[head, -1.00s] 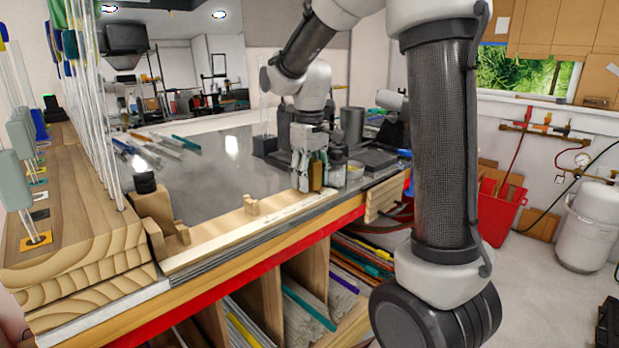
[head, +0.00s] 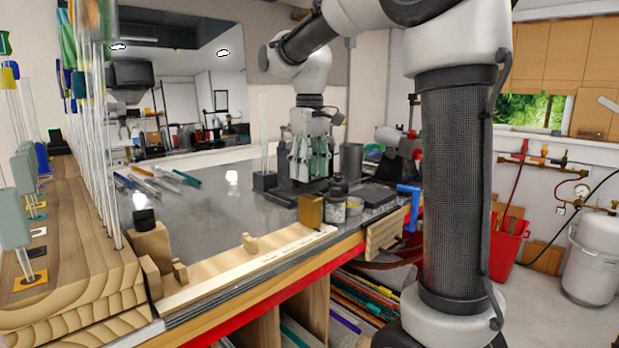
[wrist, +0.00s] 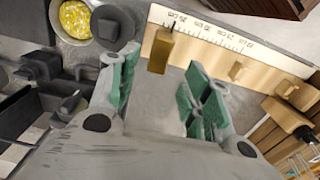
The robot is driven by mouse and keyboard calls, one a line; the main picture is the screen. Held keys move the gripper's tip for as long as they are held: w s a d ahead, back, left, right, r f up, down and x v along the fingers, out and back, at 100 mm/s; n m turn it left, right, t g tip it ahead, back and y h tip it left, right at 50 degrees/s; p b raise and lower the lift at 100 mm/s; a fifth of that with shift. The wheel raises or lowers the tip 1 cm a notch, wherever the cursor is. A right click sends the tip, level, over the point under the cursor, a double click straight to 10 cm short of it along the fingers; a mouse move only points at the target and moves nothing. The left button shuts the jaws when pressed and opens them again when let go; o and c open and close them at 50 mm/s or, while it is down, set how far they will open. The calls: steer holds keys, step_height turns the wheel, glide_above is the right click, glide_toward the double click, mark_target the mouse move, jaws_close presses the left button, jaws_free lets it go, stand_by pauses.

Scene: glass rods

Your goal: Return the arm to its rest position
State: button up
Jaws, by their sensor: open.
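My gripper (head: 308,160) hangs pointing down above the far right part of the grey workbench (head: 225,208) in the head view. Its green-lined fingers also show in the wrist view (wrist: 155,95), spread apart with nothing between them. A wooden block (head: 311,211) stands on the bench below and in front of the gripper, at the end of the wooden ruler board (head: 250,262); it also shows in the wrist view (wrist: 161,50), beyond the fingertips and apart from them. My arm's upper links cross the right half of the head view.
A blue-handled clamp (head: 409,205) is at the bench edge. Upright glass rods (head: 100,140) fill a wooden rack (head: 75,225) at left. Several coloured rods (head: 160,182) lie at the back.

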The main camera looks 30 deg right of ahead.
stand_by(0.4)
steer(key=s+d+f+m+t, duration=0.1)
steer(key=s+f+t, duration=0.1)
steer(key=s, duration=0.9)
steer(key=s+d+f+m+t, duration=0.2)
steer(key=s+f, duration=0.3)
steer(key=s, duration=0.6)
steer(key=shift+s+d+m, duration=0.2)
steer(key=shift+s+m, duration=0.1)
steer(key=shift+s, duration=0.1)
stand_by(1.3)
